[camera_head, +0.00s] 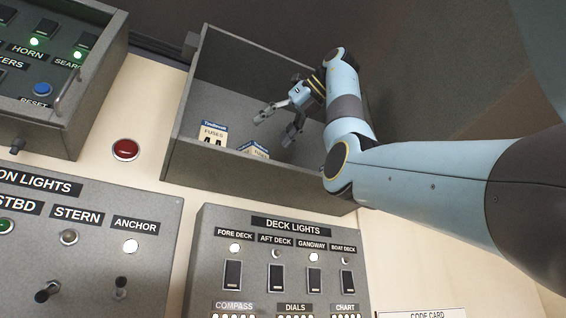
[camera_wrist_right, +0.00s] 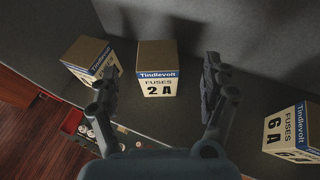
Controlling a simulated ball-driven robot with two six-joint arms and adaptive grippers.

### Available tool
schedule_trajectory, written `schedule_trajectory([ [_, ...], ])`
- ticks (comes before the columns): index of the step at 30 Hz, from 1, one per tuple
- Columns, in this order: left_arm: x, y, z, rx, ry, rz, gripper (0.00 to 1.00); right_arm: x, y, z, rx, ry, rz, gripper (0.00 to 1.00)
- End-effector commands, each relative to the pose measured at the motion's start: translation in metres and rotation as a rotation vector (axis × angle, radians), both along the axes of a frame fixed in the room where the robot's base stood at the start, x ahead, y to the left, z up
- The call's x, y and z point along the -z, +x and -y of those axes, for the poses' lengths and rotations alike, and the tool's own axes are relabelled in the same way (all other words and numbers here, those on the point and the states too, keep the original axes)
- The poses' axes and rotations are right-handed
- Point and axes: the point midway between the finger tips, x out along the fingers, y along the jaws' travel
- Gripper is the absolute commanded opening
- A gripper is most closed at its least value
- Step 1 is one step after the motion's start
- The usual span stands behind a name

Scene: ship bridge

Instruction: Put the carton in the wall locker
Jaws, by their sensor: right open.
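The wall locker (camera_head: 200,158) is a grey open-fronted box on the wall, in the upper middle of the head view. Inside it stands a tan carton (camera_head: 212,134) with a white and blue Tindlevolt Fuses label; another carton (camera_head: 255,150) is partly hidden behind the front lip. In the wrist view a carton marked 2 A (camera_wrist_right: 157,72) stands between the open fingers, with no contact visible. A carton (camera_wrist_right: 90,58) stands left of it, and one marked 6 A (camera_wrist_right: 291,131) lies to the right. My right gripper (camera_head: 277,126) is open and empty inside the locker. My left gripper is out of view.
The locker's side wall and front lip (camera_head: 250,176) border the right gripper's space. A horn panel (camera_head: 50,75) is at the left. The wrist view shows small objects (camera_wrist_right: 75,122) at lower left.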

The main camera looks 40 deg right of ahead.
Motion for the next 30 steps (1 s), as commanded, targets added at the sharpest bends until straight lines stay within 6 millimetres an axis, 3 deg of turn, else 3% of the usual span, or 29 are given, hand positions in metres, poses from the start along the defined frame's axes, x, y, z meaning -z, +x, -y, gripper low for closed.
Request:
schedule_trajectory([
  [1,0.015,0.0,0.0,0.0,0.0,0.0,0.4,0.005,-0.004,-0.001,-0.002,-0.001,0.001,0.81],
  [4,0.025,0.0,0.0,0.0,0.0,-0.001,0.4,0.004,-0.008,-0.002,-0.002,-0.008,-0.002,0.81],
  [12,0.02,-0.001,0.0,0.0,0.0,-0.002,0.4,-0.01,-0.029,0.002,-0.001,-0.007,-0.001,0.81],
  [30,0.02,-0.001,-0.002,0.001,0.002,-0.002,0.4,-0.01,-0.029,0.002,-0.001,-0.008,-0.002,0.81],
])
